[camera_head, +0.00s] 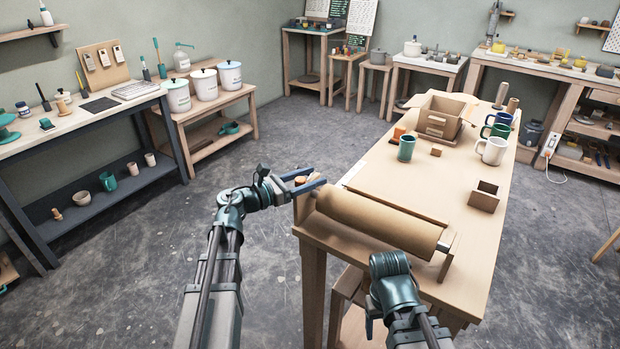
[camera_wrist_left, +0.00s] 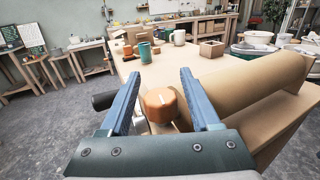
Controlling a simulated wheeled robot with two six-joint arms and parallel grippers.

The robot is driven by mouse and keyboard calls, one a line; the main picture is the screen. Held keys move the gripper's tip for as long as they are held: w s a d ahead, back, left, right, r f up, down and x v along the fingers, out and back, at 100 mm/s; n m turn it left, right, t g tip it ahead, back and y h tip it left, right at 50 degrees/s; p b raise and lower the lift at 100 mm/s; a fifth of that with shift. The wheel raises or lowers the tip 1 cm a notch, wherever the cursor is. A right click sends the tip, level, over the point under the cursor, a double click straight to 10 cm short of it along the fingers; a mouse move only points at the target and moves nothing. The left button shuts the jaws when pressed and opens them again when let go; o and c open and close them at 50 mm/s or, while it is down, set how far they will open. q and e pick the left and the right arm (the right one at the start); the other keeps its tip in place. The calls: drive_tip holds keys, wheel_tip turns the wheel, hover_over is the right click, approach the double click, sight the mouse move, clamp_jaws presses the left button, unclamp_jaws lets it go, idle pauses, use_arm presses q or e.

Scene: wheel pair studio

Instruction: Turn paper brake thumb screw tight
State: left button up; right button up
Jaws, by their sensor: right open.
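The thumb screw is a round orange-brown knob (camera_head: 300,181) at the left end of the paper roll (camera_head: 375,217). My left gripper (camera_head: 303,180) is open, with its two blue fingers either side of the knob. In the left wrist view the knob (camera_wrist_left: 160,103) sits between the fingers (camera_wrist_left: 160,95), with a gap visible on each side. The roll lies along the table's near end and runs off to the right in that view. My right wrist (camera_head: 390,268) is near the roll's right end; its fingertips are hidden.
The wooden table (camera_head: 425,178) holds a cardboard box (camera_head: 438,117), several mugs (camera_head: 492,150) and a small open box (camera_head: 484,195). The middle of its top is clear. A dark-framed bench (camera_head: 75,120) stands at the left, with open floor between.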

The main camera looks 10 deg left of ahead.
use_arm(q)
drive_tip(key=v, duration=1.4)
idle(0.5)
